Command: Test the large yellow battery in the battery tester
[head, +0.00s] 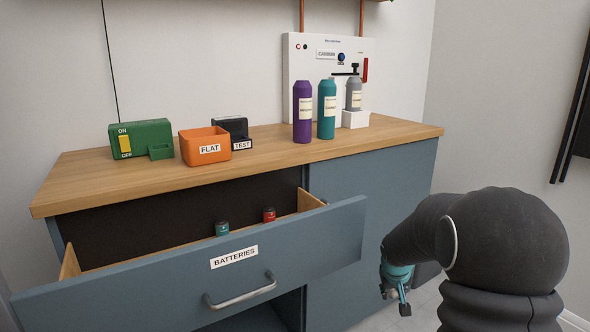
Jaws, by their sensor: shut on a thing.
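A dark device labelled TEST (232,127), which looks like the battery tester, stands on the wooden counter, partly hidden behind an orange bin labelled FLAT (205,145). The drawer labelled BATTERIES (300,247) is open. A teal-topped battery (222,229) and a red battery (269,215) show inside it. No yellow battery is visible. My gripper (396,292) is at the lower right, right of the drawer front and below counter height. It is partly hidden by my arm. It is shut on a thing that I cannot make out.
A green box with a yellow ON/OFF switch (140,140) stands at the counter's left. A purple bottle (303,112), a teal bottle (327,110) and a grey bottle (353,95) stand by a white machine (300,75). The drawer juts out below the counter (385,135).

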